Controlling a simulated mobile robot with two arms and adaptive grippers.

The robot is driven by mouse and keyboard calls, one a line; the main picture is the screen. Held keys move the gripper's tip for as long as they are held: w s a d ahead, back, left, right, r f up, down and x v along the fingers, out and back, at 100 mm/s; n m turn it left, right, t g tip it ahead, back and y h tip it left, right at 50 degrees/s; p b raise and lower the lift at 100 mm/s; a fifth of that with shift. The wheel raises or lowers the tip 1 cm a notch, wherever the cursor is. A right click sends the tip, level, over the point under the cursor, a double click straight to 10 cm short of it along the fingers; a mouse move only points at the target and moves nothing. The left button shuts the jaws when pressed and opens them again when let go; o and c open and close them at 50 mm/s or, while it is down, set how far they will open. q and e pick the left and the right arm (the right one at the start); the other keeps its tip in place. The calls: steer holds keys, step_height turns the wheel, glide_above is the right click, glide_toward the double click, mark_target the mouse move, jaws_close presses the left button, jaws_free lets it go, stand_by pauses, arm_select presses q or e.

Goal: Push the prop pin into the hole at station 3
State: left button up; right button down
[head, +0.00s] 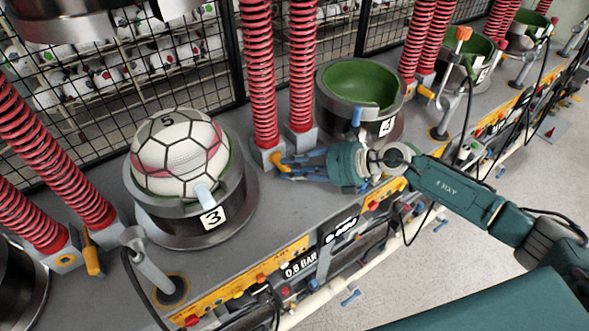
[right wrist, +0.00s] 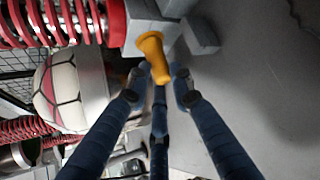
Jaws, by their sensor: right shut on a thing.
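My left gripper is not in view.
A similar yellow pin (head: 91,257) stands by the left springs. Red springs (head: 258,75) rise behind my right gripper. A grey post (head: 150,267) stands at front left.

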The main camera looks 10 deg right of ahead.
steer(key=c, duration=1.4)
jaws_free()
steer(key=shift+c, duration=0.2)
steer(key=v, duration=1.2)
steer(key=shift+r, duration=0.1)
